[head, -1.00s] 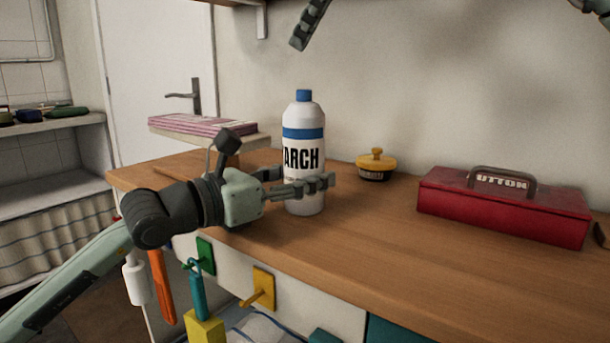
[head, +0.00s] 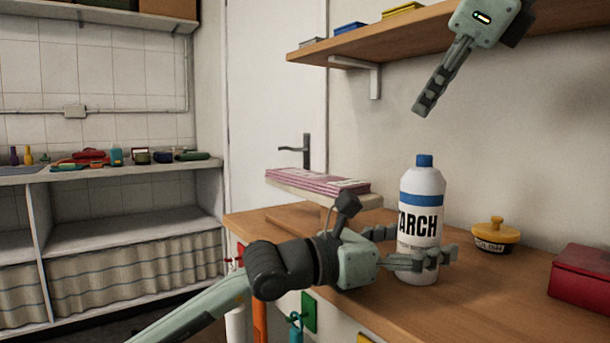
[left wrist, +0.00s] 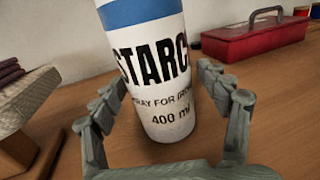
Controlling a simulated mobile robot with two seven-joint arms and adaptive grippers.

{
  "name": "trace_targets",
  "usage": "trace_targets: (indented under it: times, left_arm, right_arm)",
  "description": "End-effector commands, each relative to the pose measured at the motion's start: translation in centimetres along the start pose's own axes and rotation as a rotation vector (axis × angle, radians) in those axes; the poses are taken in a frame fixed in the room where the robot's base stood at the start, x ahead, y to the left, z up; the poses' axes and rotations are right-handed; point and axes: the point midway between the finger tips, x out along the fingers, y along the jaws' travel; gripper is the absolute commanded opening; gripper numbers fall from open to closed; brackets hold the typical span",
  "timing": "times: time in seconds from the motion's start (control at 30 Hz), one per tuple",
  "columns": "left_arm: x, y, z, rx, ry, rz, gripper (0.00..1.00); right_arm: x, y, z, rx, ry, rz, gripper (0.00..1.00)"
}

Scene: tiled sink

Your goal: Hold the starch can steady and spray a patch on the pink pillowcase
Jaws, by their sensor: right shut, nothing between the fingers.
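The starch can (head: 421,200), a white bottle with a blue cap and blue band, stands upright on the wooden counter (head: 480,300). My left gripper (head: 445,255) is open around its lower part, one finger on each side. The left wrist view shows the can (left wrist: 155,75) between the fingers with a gap on both sides. My right gripper (head: 425,105) is shut and empty, above the can and below the shelf. The pink pillowcase (head: 318,182) lies folded on a small raised board (head: 340,197) behind and left of the can.
A yellow-lidded tin (head: 495,235) and a red toolbox (head: 585,277) stand right of the can. A wall shelf (head: 370,42) overhangs the back, near my right gripper. A door (head: 275,110) and tiled shelving (head: 100,220) are at the left. The counter between can and tin is clear.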

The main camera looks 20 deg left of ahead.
Motion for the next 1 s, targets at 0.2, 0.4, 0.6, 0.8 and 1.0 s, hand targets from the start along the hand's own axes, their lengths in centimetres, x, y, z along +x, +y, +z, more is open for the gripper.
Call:
trace_targets:
  times: [0.2, 0.4, 0.6, 0.8, 1.0]
  left_arm:
    - [0.0, 0.0, 0.0, 0.0, 0.001, 0.0, 0.76]
    - [-1.5, 0.1, -0.1, 0.0, 0.002, 0.002, 0.76]
    - [-5.6, 0.1, -0.2, 0.001, 0.005, 0.003, 0.76]
    - [-9.6, 0.1, -0.2, 0.001, 0.006, 0.003, 0.76]
    - [-11.7, 0.0, -0.1, 0.0, 0.003, 0.001, 0.76]
  right_arm:
    - [0.0, 0.0, 0.0, 0.0, 0.0, 0.0, 0.0]
    - [0.0, 0.0, 0.0, 0.0, 0.0, 0.0, 0.0]
    - [0.0, 0.0, 0.0, 0.0, 0.0, 0.0, 0.0]
    - [0.0, 0.0, 0.0, 0.0, 0.0, 0.0, 0.0]
    - [0.0, 0.0, 0.0, 0.0, 0.0, 0.0, 0.0]
